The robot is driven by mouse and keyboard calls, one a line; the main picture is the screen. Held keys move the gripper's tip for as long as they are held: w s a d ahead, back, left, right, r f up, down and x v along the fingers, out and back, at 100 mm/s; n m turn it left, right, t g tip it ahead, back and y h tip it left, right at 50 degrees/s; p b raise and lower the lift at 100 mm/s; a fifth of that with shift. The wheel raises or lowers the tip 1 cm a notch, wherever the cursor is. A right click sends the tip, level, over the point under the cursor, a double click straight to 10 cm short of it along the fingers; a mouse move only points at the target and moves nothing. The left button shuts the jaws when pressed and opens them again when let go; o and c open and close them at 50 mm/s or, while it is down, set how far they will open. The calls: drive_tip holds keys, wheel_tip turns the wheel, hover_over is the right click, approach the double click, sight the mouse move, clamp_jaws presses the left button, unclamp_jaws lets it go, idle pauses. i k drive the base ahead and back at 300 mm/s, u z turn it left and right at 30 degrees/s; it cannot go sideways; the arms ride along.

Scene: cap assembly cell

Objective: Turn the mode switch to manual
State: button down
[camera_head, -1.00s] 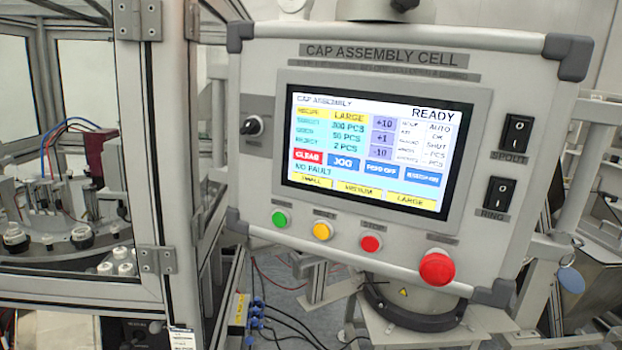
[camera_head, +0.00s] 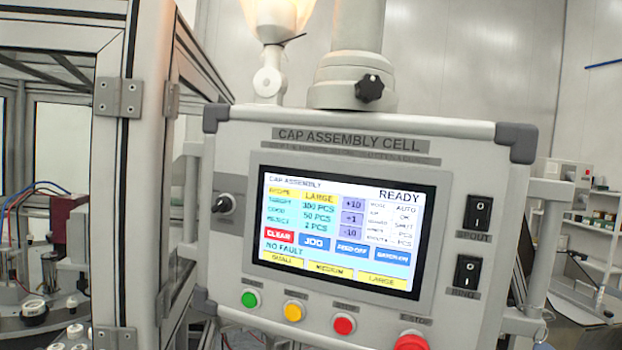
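The mode switch is most likely the black rotary knob (camera_head: 223,204) on the left side of the control panel (camera_head: 330,148); the small labels by it are too blurred to read. Its pointer is tilted, running from lower left to upper right. The touch screen (camera_head: 342,232) right of the knob reads READY at its top right, and its status list shows AUTO in the top line. My gripper is not in view, and nothing touches the knob.
Green (camera_head: 250,299), yellow (camera_head: 294,310) and red (camera_head: 343,325) buttons line the panel's lower edge, with a red mushroom button (camera_head: 411,341) cut by the frame. Two black rockers, SPOUT (camera_head: 477,213) and RING (camera_head: 467,272), sit at right. A framed enclosure (camera_head: 118,180) stands close at left.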

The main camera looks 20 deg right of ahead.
sight(224, 204)
drive_tip(key=u, duration=1.75)
drive_tip(key=k, duration=0.85)
drive_tip(key=z, duration=1.2)
drive_tip(key=i, duration=1)
drive_tip(key=u, duration=0.05)
